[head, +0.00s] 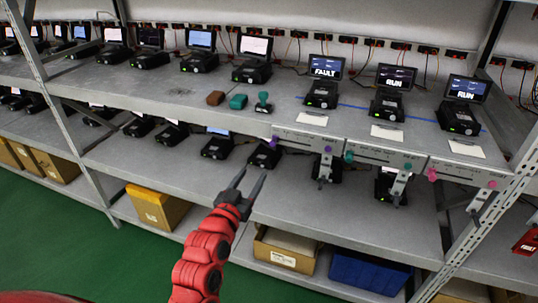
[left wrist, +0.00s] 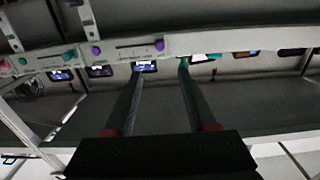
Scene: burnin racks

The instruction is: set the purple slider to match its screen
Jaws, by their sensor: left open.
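The purple slider's knob (head: 275,139) is at the left end of its grey panel (head: 300,141) on the upper shelf's front edge. A purple dot (head: 328,149) marks the panel's right end. The screen above this panel (head: 326,67) reads FAULT. My left gripper (head: 251,177) is open and empty, in front of and below the knob, apart from it. In the left wrist view, which is turned over, the purple knob (left wrist: 160,45) appears just beyond and between the open fingers (left wrist: 161,70). My right gripper is not in view.
A teal knob (head: 349,156) and a pink knob (head: 431,173) sit on neighbouring panels. Brown and teal blocks (head: 215,98) and a teal stamp-like object (head: 263,103) lie on the shelf. Boxes fill the bottom shelf; the aisle before the rack is free.

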